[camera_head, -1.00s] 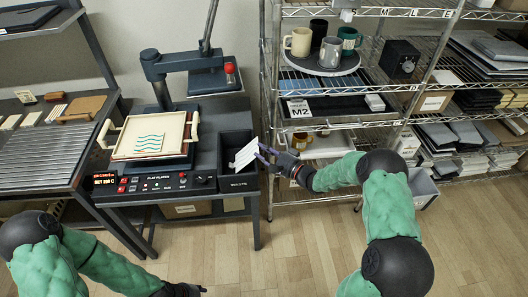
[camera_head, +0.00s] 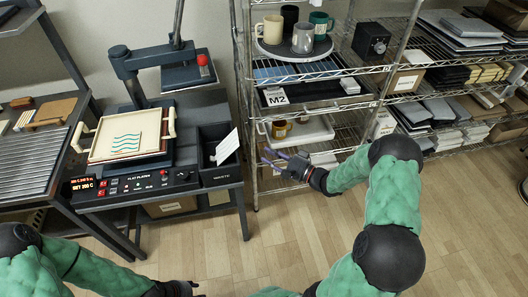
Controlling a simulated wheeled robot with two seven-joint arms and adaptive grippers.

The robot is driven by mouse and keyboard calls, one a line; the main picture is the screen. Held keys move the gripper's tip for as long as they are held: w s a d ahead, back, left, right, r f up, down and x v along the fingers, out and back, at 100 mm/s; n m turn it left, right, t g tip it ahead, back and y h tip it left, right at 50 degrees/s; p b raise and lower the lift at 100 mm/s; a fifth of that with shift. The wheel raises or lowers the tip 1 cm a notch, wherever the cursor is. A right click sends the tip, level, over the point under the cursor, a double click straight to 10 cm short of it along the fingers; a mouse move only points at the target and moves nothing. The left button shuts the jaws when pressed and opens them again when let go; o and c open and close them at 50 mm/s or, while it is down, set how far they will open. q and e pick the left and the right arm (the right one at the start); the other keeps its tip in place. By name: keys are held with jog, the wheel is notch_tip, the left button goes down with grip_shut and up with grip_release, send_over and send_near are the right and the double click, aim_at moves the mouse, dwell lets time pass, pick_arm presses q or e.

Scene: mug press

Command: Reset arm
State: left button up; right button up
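My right gripper (camera_head: 268,158) is in front of the wire shelf, to the right of the press stand. My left gripper (camera_head: 190,289) is low at the bottom edge, over the floor. It is dark and small, and its fingers are not clear.
The flat press (camera_head: 126,165) holds a cream framed board with teal wavy lines (camera_head: 127,141). The wire shelf (camera_head: 247,100) holds several mugs on a round tray, with an orange mug (camera_head: 281,129) lower down. A ribbed side table (camera_head: 35,160) stands left. The wooden floor (camera_head: 300,230) in front is clear.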

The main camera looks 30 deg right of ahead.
jog(key=shift+f, duration=0.1)
dwell(0.4)
jog(key=s+a+f+n+g+h, duration=0.2)
jog(key=a+f+g, duration=0.3)
jog(key=f, duration=0.5)
jog(key=s+a+f+n+g+h, duration=0.1)
jog(key=s+a+f+g+h, duration=0.15)
jog(key=a+f, duration=0.55)
jog(key=s+a+f+n+g, duration=0.2)
jog(key=s+a+f+g, duration=0.1)
jog(key=s, duration=0.4)
jog(key=s+a+f+n+g, duration=0.2)
jog(key=s+f+g, duration=0.1)
jog(key=s, duration=0.4)
jog(key=s+a+f+n+g, duration=0.2)
jog(key=s+a+f+g, duration=0.1)
jog(key=s, duration=0.4)
jog(key=shift+n+t+h, duration=0.25)
jog(key=shift+n+t, duration=0.25)
jog(key=shift+t, duration=0.05)
jog(key=shift+w+a+r+p, duration=0.3)
jog(key=shift+w+r+p, duration=0.1)
jog(key=shift+r, duration=0.35)
jog(key=shift+w+a+r+p, duration=0.25)
jog(key=shift+w+r+p, duration=0.15)
jog(key=shift+r, duration=0.3)
jog(key=shift+w+a+r+p, duration=0.35)
jog(key=shift+w+r, duration=0.1)
jog(key=shift+r, duration=0.3)
